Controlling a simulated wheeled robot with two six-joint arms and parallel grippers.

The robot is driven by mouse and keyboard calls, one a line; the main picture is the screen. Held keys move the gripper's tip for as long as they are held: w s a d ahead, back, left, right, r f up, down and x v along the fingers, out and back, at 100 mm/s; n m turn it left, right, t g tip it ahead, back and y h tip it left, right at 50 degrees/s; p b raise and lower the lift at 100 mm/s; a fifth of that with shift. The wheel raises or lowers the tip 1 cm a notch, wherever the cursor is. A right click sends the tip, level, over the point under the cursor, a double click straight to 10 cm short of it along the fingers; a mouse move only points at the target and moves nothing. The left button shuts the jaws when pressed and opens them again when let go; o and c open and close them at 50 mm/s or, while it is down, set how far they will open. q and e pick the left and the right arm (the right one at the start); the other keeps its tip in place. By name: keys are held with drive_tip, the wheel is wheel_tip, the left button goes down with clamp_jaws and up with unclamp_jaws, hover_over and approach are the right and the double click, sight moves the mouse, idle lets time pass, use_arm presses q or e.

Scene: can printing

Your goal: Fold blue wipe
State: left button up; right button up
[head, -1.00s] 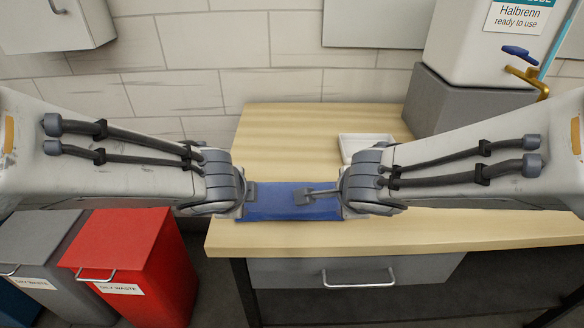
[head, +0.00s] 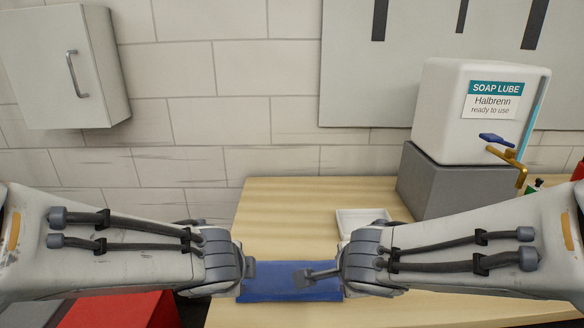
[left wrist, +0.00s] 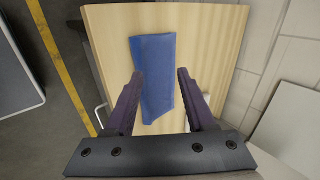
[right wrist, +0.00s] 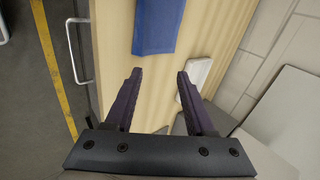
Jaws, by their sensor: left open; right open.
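The blue wipe (head: 290,283) lies as a flat rectangle on the wooden bench, between my two grippers. In the left wrist view the wipe (left wrist: 155,75) is a long strip with a slanted lower edge, and my open left gripper (left wrist: 160,75) points over its near end. In the right wrist view one end of the wipe (right wrist: 158,28) shows ahead of my open right gripper (right wrist: 160,75). Neither gripper holds anything. In the head view the left gripper (head: 250,270) is at the wipe's left end and the right gripper (head: 305,278) is over its right part.
The wooden bench (head: 290,200) is clear behind the wipe. A white tray (head: 362,218) stands behind my right arm. A white soap lube container (head: 470,130) with a tap sits on a grey block (head: 440,185) at right. A red bin (head: 120,310) is at lower left.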

use_arm(q)
drive_tip(key=s+d+n+g+h+p, duration=0.1)
drive_tip(key=s+d+n+g+p, duration=0.2)
drive_tip(key=s+n, duration=0.7)
drive_tip(key=shift+s+d+f+g, duration=0.3)
drive_tip(key=shift+s+d+g, duration=0.75)
drive_tip(key=shift+s+g, duration=2.3)
use_arm(e)
drive_tip(key=s+a+n+g, duration=0.2)
drive_tip(key=s+n+g, duration=0.2)
drive_tip(key=s+n, duration=0.5)
drive_tip(key=s+a+n+g+y, duration=0.1)
drive_tip(key=s+a+n+g, duration=0.2)
drive_tip(key=s+n, duration=0.6)
drive_tip(key=shift+s+f+n+g, duration=0.3)
drive_tip(key=shift+n+g, duration=0.1)
drive_tip(key=shift+n, duration=2.8)
use_arm(q)
drive_tip(key=shift+s+t, duration=0.9)
drive_tip(key=shift+t, duration=0.05)
